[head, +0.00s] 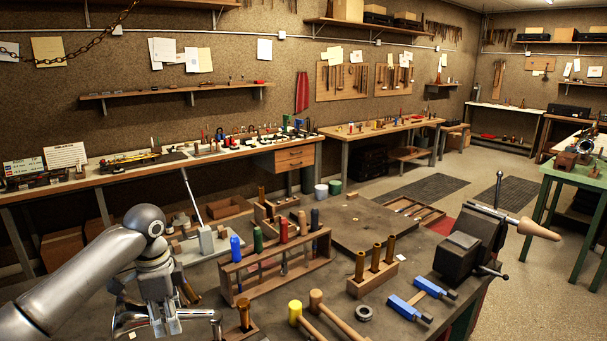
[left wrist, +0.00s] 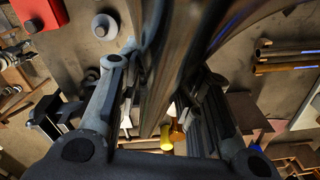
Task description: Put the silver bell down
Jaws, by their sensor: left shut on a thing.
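My left gripper (head: 166,322) hangs low over the near left part of the workbench in the head view, fingers pointing down. In the left wrist view, a long, shiny grey metal piece, apparently the silver bell (left wrist: 168,62), runs between the two fingers and widens toward the top of the picture. The gripper is shut on it. In the head view the bell is mostly hidden by the gripper or cut off by the lower edge, and I cannot make out its outline. I cannot tell whether it touches the bench. My right gripper is not in view.
A wooden rack with coloured-handled tools (head: 275,262) stands right of the gripper. A flat dark board (head: 365,222) has bare space.

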